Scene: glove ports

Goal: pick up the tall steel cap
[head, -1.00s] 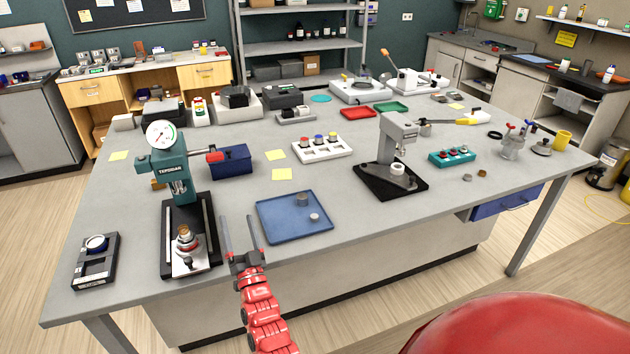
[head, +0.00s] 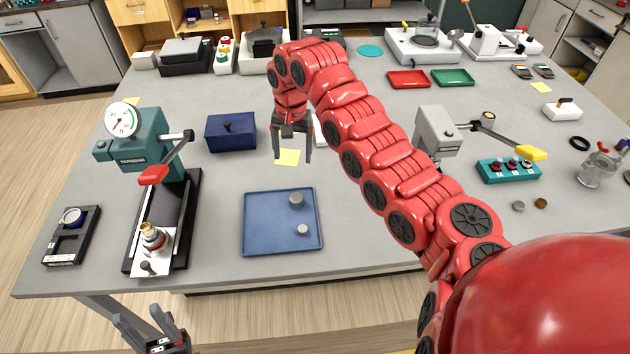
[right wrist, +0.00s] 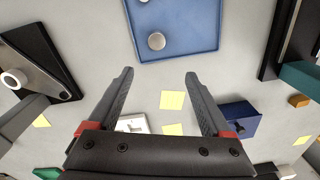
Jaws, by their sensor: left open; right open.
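The tall steel cap (head: 296,200) stands upright on the blue tray (head: 262,240), toward its far right part. A shorter steel cap (head: 302,230) stands nearer the tray's front edge. My right gripper (head: 292,158) is open and empty, pointing down beyond the tray's far edge. In the right wrist view the tall cap (right wrist: 157,41) lies ahead of the open fingers (right wrist: 159,76), apart from them; the shorter cap (right wrist: 143,2) is cut by the top edge. My left gripper (head: 150,320) is open and empty, low in front of the table.
A green press (head: 150,150) with a gauge stands left of the tray. A dark blue box (head: 231,132) sits behind it. My right arm hides part of the grey press (head: 437,130) and the white rack.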

